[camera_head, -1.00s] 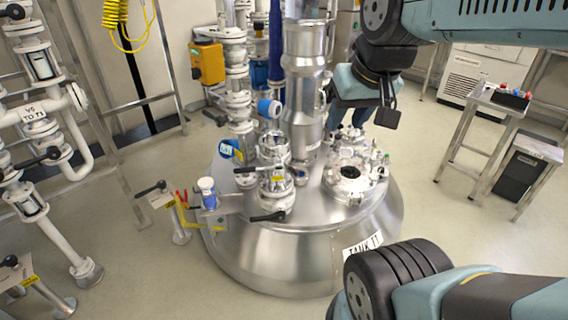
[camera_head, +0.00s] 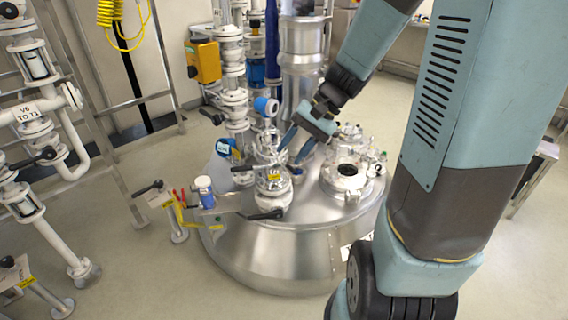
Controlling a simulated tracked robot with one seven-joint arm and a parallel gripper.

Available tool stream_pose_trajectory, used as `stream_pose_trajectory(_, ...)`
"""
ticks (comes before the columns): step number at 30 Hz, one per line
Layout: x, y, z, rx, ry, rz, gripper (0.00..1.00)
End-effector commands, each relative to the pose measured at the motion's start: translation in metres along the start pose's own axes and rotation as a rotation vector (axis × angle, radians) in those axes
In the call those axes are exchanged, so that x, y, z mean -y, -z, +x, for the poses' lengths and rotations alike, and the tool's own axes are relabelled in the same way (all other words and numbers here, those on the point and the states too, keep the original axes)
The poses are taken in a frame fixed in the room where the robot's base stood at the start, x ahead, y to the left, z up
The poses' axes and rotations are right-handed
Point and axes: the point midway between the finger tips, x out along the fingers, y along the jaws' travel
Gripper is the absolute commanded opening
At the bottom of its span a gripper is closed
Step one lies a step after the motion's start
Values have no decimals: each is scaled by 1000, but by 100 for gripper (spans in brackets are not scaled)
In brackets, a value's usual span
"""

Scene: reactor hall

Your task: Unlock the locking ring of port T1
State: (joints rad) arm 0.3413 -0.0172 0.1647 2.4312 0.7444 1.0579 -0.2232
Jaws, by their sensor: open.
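A shiny steel tank (camera_head: 265,260) stands on the floor, with several ports on its lid. One front port (camera_head: 273,190) has a small yellow label, too small to read, and a black-handled lever (camera_head: 262,215) below it. I cannot tell for sure which fitting is port T1's locking ring. My gripper (camera_head: 291,156) is over the lid, behind and right of the labelled port. Its two blue fingers are apart, pointing down and left, with nothing seen between them. I cannot tell whether they touch a fitting.
A round open port (camera_head: 347,170) is right of the gripper, and a thick steel column (camera_head: 303,65) rises behind. White piping (camera_head: 60,130) with valves stands at left. A small holder with a blue-and-white container (camera_head: 205,188) juts from the tank's left. My arm hides much of the right side.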

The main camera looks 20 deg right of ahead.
Motion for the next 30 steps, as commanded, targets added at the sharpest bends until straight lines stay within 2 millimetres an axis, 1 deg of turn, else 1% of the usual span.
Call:
stream_pose_trajectory(1, -2, 9, 6, 26, 36, 38, 41)
stream_pose_trajectory(6, -2, 34, 24, 96, 166, 150, 41)
stream_pose_trajectory(11, -5, 59, 39, 150, 294, 258, 41)
stream_pose_trajectory(17, -12, 93, 55, 199, 464, 397, 41)
stream_pose_trajectory(25, -29, 142, 75, 237, 700, 593, 41)
stream_pose_trajectory(30, -47, 174, 86, 242, 852, 720, 41)
